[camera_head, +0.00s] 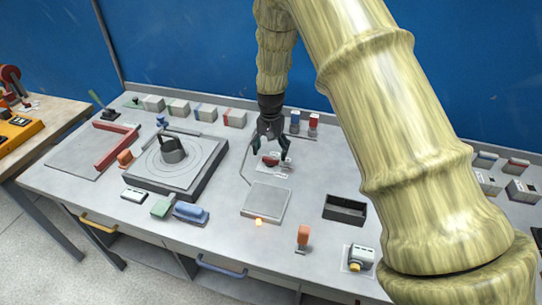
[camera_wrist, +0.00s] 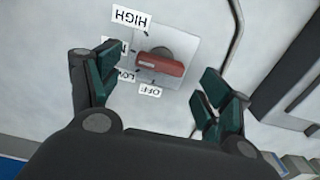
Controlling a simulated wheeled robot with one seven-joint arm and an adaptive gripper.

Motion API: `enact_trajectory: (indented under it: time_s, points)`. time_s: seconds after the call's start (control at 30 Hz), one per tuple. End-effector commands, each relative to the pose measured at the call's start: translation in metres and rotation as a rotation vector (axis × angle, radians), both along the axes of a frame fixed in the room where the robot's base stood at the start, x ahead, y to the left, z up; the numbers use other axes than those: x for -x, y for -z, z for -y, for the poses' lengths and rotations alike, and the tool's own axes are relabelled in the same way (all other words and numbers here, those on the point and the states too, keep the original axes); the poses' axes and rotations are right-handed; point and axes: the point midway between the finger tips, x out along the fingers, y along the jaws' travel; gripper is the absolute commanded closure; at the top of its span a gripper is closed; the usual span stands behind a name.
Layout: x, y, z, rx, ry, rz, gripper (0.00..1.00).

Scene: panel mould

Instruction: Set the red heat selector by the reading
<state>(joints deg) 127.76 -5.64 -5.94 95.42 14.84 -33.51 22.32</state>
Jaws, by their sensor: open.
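The red heat selector (camera_wrist: 160,65) is a red bar on a round dark base, on a pale plate (camera_wrist: 180,25) with labels. The labels read HIGH (camera_wrist: 131,19), LOW (camera_wrist: 125,75) and OFF (camera_wrist: 151,91); another between HIGH and LOW is partly hidden by the left finger. The bar lies nearly level, its left end near the half-hidden label; I cannot tell its exact setting. My gripper (camera_wrist: 160,88) is open, with its fingers on either side of the selector, apart from it. In the head view my gripper (camera_head: 271,148) is just above the selector (camera_head: 270,161). No reading is legible.
A grey square plate (camera_head: 266,202) with a small orange glow (camera_head: 258,222) at its front edge lies in front of the selector. A dark open tray (camera_head: 345,209) is to the right. Red and blue blocks (camera_head: 313,124) stand behind.

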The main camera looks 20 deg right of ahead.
Motion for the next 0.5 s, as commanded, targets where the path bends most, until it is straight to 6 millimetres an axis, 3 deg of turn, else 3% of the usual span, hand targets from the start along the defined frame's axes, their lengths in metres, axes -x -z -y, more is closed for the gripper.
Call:
enact_trajectory:
  time_s: [0.23, 0.5]
  points:
    - [0.000, -0.048, 0.000, 0.000, 0.000, 0.001, 0.21]
    - [0.001, -0.080, 0.000, 0.000, 0.001, 0.000, 0.21]
